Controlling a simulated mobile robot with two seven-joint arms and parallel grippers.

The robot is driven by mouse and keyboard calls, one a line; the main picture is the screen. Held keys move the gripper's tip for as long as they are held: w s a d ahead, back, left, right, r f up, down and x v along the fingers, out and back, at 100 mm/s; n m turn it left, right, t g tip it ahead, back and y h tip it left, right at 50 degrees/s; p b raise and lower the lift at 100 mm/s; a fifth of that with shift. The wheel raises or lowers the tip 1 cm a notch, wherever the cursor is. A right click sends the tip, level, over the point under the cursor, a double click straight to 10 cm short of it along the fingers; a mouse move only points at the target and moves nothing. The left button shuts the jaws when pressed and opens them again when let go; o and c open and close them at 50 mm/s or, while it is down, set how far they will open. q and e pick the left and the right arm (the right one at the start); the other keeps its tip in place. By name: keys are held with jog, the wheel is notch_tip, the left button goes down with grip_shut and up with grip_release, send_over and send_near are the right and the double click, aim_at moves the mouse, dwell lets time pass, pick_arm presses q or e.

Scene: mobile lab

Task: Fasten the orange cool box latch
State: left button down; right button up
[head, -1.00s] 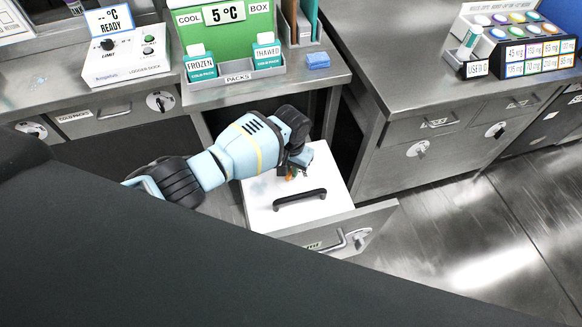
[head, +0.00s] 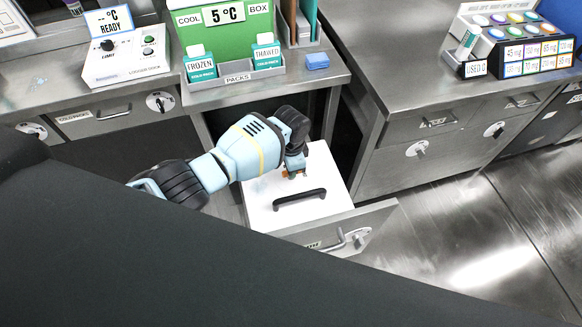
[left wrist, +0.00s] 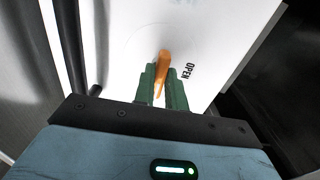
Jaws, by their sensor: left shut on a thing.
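The white cool box lid (head: 265,215) with its black bar handle (head: 300,199) sits in a pulled-out drawer in the head view. The orange latch (left wrist: 163,68) stands on the white lid in the left wrist view, with the word OPEN (left wrist: 188,71) printed to its right. My left gripper (head: 293,173) is low over the lid behind the handle. In the left wrist view its green fingers (left wrist: 162,88) are shut on the orange latch, one on each side. The fingers hide part of the latch. My right gripper is not in view.
The drawer front (head: 365,226) stands out from under the counter. On the counter are the green cool box display (head: 230,38), the packs rack (head: 238,77), a blue block (head: 317,61) and the logger dock (head: 127,55). Open floor (head: 450,230) lies to the right.

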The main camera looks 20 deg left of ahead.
pick_arm(q)
jog(key=shift+m, duration=0.3)
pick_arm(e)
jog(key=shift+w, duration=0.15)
pick_arm(q)
jog(key=c, duration=1.4)
grip_release()
jog(key=shift+c, duration=0.2)
